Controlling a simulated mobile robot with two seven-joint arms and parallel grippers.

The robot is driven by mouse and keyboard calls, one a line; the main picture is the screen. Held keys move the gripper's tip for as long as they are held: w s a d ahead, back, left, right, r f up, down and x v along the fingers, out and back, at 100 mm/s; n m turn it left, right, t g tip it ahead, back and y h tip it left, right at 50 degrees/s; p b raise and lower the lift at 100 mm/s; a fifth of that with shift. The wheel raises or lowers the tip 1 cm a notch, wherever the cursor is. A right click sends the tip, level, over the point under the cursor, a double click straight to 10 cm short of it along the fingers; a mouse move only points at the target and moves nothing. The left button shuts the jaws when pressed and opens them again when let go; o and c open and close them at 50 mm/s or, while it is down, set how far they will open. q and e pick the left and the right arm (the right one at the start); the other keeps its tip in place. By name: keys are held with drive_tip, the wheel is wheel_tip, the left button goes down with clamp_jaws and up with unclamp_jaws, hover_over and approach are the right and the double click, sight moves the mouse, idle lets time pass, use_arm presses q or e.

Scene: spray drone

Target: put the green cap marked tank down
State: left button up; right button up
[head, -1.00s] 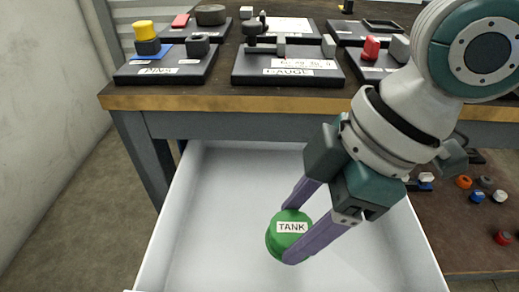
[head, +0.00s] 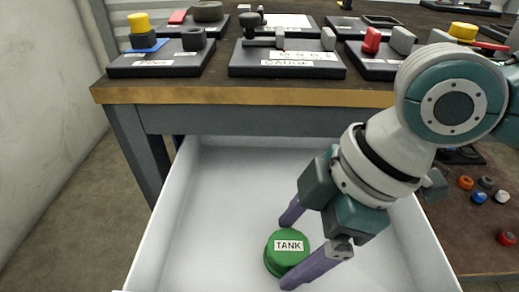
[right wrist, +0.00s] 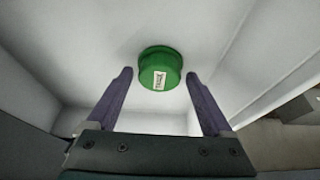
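The green cap (head: 284,258) with a white TANK label lies on the floor of the open white drawer (head: 222,190), toward its front. My right gripper (head: 285,257) is inside the drawer with its purple fingers spread at the cap. In the right wrist view the green cap (right wrist: 160,66) sits just beyond the open fingertips (right wrist: 160,76), with a gap on each side, so neither finger seems to touch it. My left gripper is not in view.
The workbench (head: 250,93) above the drawer holds black trays, including one marked GAUGE (head: 238,71). A lower brown surface (head: 465,225) at the right carries several small coloured caps. The drawer's left part is empty.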

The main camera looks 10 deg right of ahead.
drive_tip(key=shift+o, duration=0.4)
drive_tip(key=shift+r, duration=0.15)
drive_tip(key=p+v, duration=0.5)
drive_tip(key=v, duration=0.7)
